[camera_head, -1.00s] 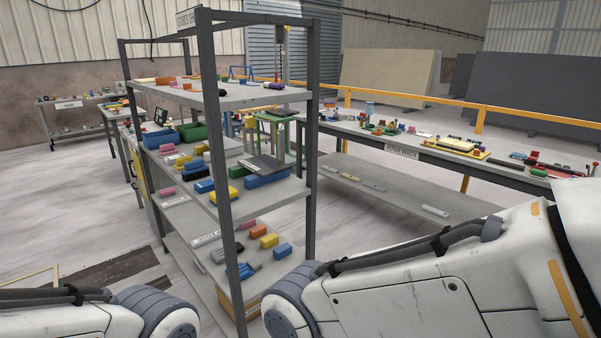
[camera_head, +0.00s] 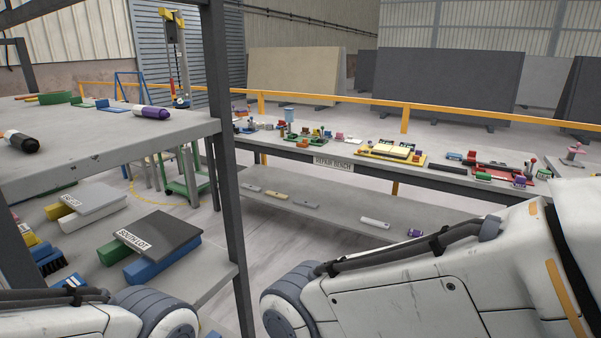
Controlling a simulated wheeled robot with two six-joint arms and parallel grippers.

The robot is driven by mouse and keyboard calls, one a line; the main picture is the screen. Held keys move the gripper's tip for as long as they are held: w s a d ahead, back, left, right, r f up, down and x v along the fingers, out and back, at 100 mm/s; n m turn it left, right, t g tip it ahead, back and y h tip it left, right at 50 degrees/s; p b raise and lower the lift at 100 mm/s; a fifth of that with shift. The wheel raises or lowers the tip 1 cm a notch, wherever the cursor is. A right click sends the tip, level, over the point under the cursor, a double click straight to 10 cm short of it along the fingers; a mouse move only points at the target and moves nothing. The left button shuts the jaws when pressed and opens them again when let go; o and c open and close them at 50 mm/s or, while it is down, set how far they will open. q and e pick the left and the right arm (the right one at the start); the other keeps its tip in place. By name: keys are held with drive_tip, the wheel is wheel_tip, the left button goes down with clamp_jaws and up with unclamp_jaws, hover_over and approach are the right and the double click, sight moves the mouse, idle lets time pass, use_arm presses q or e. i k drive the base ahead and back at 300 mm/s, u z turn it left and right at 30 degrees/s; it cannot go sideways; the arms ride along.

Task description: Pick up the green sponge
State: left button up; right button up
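I cannot make out for certain which thing is the green sponge. A green block (camera_head: 113,252) lies on the middle shelf at the left, partly hidden by a dark labelled board (camera_head: 165,236) resting over it and a blue block (camera_head: 163,262). Several small green items, too small to identify, sit on the repair bench. Only links of my two arms show at the bottom corners. Both grippers are out of view.
A grey shelf rack (camera_head: 222,140) stands close at the left, with its post upright. The repair bench (camera_head: 375,163), crowded with small parts, runs across the middle to the right. A yellow rail (camera_head: 350,101) and stone slabs (camera_head: 440,84) stand behind it.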

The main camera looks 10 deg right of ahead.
sight(486, 178)
drive_tip(key=z, duration=0.7)
drive_tip(key=i, duration=1.25)
drive_tip(key=z, duration=0.8)
drive_tip(key=i, duration=3)
